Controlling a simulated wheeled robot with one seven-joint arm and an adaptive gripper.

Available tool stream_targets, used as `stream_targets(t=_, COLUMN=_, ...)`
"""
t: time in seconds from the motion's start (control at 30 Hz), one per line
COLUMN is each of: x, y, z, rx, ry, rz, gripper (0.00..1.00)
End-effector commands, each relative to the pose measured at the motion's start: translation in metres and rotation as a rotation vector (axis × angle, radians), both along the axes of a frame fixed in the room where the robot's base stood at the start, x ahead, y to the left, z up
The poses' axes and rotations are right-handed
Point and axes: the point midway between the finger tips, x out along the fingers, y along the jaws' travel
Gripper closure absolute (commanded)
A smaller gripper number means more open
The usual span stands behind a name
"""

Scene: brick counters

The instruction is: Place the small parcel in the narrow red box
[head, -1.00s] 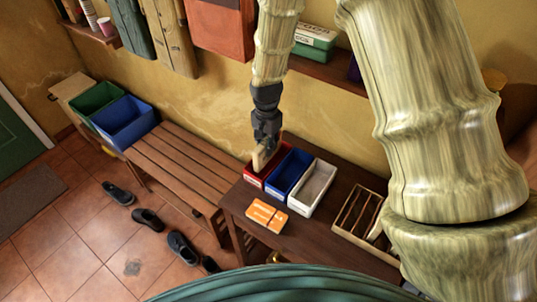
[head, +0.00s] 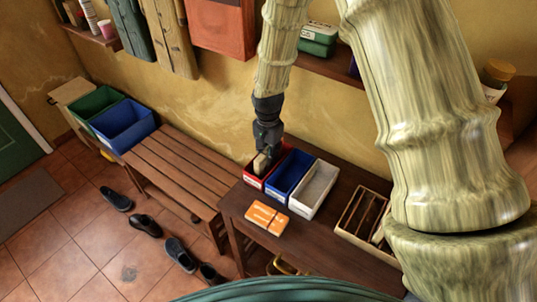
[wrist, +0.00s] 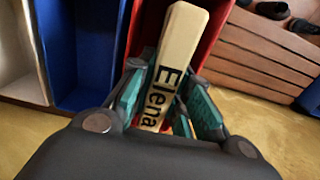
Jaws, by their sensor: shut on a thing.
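The narrow red box (head: 251,180) stands on the dark wooden table, leftmost of three boxes in a row. My gripper (head: 262,157) points down over it. The gripper is shut on the small parcel (head: 260,163), a slim tan block. In the wrist view the parcel (wrist: 178,55) carries the word "Elena" and sits between the teal finger pads (wrist: 165,95). The red box (wrist: 207,40) shows around the parcel there. The parcel's lower part appears inside the box opening; whether it touches the bottom is hidden.
A blue box (head: 287,180) and a white box (head: 314,190) stand right of the red one. An orange package (head: 266,218) lies in front. A wooden divided tray (head: 349,228) is at the right. A slatted bench (head: 180,170) adjoins at left.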

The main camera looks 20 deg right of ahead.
Motion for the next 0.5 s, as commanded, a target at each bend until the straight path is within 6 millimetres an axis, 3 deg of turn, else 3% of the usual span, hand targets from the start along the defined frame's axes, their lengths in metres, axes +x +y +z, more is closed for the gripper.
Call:
stream_targets(t=0.13, x=-0.0002, y=0.0, z=-0.0037, rx=0.0, ry=0.0, rz=0.0, gripper=1.0)
stream_targets(t=0.17, x=-0.0001, y=0.0001, z=-0.0038, rx=0.0, ry=0.0, rz=0.0, gripper=0.79)
stream_targets(t=0.2, x=0.0, y=0.0, z=-0.0034, rx=0.0, ry=0.0, rz=0.0, gripper=0.72)
stream_targets(t=0.5, x=-0.0001, y=0.0001, z=-0.0031, rx=0.0, ry=0.0, rz=0.0, gripper=0.72)
